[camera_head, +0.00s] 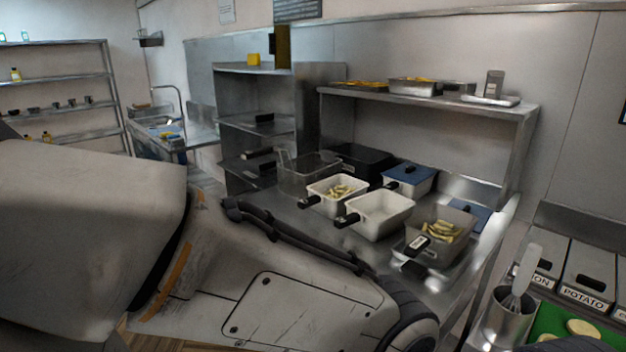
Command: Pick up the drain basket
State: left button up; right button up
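A see-through wire-mesh basket (308,174) with a dark handle toward the left stands at the back left of the steel counter; I cannot tell for sure whether it is the drain basket. In front of it are a white basket (322,200) holding pale fries and an empty-looking white basket (384,213), both with black handles. A grey basket (462,252) with yellow-green pieces is at the front right, its black handle toward me. My arm fills the lower left, and its links hide the counter's front left. Neither gripper is visible.
A blue-lidded container (412,176) and a black container (357,160) stand behind the baskets. A steel shelf (440,99) overhangs them. A steel cup with utensils (507,318) and bins, one labelled POTATO (585,281), are at the right.

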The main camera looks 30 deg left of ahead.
aim_at(437, 233)
jog(key=z, duration=0.05)
jog(key=k, duration=0.55)
jog(key=u, duration=0.7)
jog(key=i, duration=0.9)
jog(key=z, duration=0.65)
